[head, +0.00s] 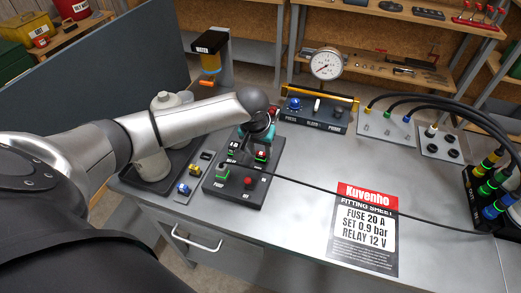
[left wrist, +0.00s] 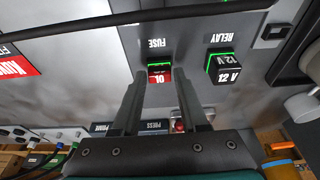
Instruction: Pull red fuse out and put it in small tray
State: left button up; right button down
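The red fuse (left wrist: 159,77), marked 10, sits in the slot labelled FUSE on the dark panel, with a green light along its edge. In the head view the fuse (head: 261,154) shows just below my left gripper (head: 262,143). In the left wrist view my left gripper (left wrist: 158,80) is open, its two fingers on either side of the fuse with gaps between, and nothing held. Whether the tips reach down beside the fuse is hard to tell. A small tray is not clearly identifiable. My right gripper is not in view.
A black relay (left wrist: 225,70) marked 12 V stands beside the fuse. A black cable (head: 350,203) crosses in front of the panel. Yellow (head: 194,169) and blue (head: 183,188) parts lie left of it.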

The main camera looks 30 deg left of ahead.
aim_at(261, 154)
pick_arm(q)
grip_shut()
dwell(0.6)
dwell(1.1)
jog(key=shift+r, duration=0.2)
jog(key=shift+r+p, duration=0.8)
jog(key=shift+p, duration=0.55)
notch_tip(261, 154, up, 4)
jog(key=p, duration=0.5)
jog(key=shift+r+p, duration=0.1)
jog(key=shift+p, duration=0.2)
